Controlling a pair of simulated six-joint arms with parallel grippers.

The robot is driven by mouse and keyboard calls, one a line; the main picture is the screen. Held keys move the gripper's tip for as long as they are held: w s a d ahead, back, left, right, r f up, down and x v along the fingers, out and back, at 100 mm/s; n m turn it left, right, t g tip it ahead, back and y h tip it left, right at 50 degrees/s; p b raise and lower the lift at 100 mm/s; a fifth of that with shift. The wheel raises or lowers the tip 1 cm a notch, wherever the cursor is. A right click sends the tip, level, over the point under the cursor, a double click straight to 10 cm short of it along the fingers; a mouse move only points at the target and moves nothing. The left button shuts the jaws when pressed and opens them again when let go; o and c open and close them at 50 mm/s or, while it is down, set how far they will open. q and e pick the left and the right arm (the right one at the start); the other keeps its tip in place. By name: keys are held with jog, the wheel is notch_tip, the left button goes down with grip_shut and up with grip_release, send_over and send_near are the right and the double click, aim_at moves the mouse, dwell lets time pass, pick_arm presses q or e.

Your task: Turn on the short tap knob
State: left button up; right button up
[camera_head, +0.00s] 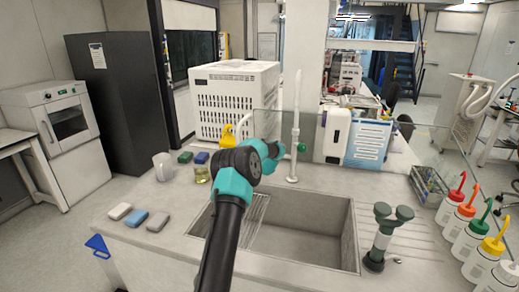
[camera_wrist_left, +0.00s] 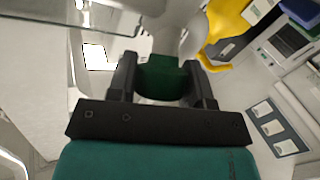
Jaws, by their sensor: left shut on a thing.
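A dark green knob (camera_wrist_left: 160,80) sits between the two fingers of my left gripper (camera_wrist_left: 163,85) in the left wrist view. The gripper is shut on it, and a pale tap body shows behind it. In the head view my black and teal left arm (camera_head: 235,185) reaches over the sink's back edge, and its wrist hides the fingers and the held knob. A tall white tap (camera_head: 296,125) stands at the back of the sink, with a green knob (camera_head: 302,147) beside it. A yellow part (camera_head: 228,138) shows left of my wrist. My right gripper is not in view.
The sink basin (camera_head: 305,225) is empty. A beaker (camera_head: 163,166), a cup of yellowish liquid (camera_head: 202,174) and several small blocks stand left. A green-topped eyewash fitting (camera_head: 382,235) and several wash bottles (camera_head: 470,235) stand right. A glass panel (camera_head: 350,135) runs behind the sink.

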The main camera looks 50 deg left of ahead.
pick_arm(q)
jog(key=shift+n+g+y, duration=0.3)
jog(key=shift+n+g, duration=0.4)
jog(key=o, duration=0.7)
jog(key=shift+c, duration=0.2)
jog(key=v, duration=1.7)
jog(key=shift+d, duration=0.25)
